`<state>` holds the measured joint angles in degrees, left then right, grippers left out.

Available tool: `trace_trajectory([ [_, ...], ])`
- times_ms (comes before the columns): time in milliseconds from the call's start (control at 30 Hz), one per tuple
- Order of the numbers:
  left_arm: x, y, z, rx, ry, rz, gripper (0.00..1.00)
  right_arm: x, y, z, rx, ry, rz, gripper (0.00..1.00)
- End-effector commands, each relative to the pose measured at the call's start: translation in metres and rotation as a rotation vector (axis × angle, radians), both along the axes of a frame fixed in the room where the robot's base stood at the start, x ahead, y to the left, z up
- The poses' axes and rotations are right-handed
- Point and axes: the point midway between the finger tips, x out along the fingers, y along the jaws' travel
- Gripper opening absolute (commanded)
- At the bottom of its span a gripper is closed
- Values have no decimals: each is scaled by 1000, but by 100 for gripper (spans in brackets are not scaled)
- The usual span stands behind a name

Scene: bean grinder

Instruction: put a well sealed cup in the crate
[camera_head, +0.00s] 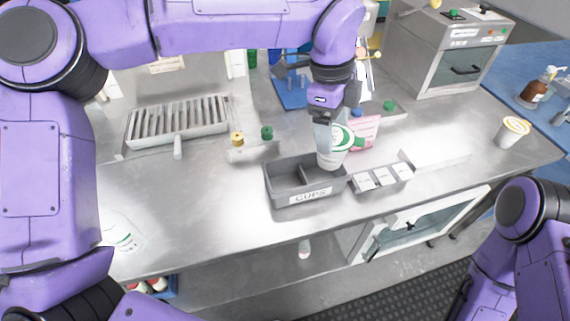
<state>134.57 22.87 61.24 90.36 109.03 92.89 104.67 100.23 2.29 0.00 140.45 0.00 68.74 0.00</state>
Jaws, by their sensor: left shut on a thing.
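My left gripper (332,122) reaches down from the top and is shut on a white cup with a green mark (331,156). The cup is at the right back part of the grey crate labelled CUPS (309,194). Its lower end overlaps the crate's opening; I cannot tell if it touches the crate. The fingers hide part of the cup, and its lid and seal cannot be made out. Another white cup with a yellowish top (513,132) stands upright at the far right of the counter. My right arm shows at the lower right, its gripper out of view.
A small tray with white labels (382,178) adjoins the crate's right side. A pink card (364,132) stands behind the crate. A slatted metal rack (178,122) is at the back left, an oven-like machine (450,52) at the back right.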

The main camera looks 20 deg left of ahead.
Motion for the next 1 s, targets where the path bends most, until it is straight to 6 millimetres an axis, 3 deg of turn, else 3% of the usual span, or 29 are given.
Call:
trace_trajectory([
  [167, -12, 42, -17, -1, 5, 3, 13, 1, 0, 12, 0, -2, 0, 100],
  [400, -23, 73, -59, -1, 5, 5, 13, 1, 0, 18, 0, -2, 0, 100],
  [633, -28, 88, -79, 0, 5, 5, 13, 1, 0, 23, 0, -2, 0, 100],
  [800, -28, 88, -107, 2, 5, 3, 13, 1, 0, 24, 0, -2, 0, 100],
  [1000, -27, 88, -110, 0, 3, 5, 13, 1, 0, 24, 0, -2, 0, 100],
])
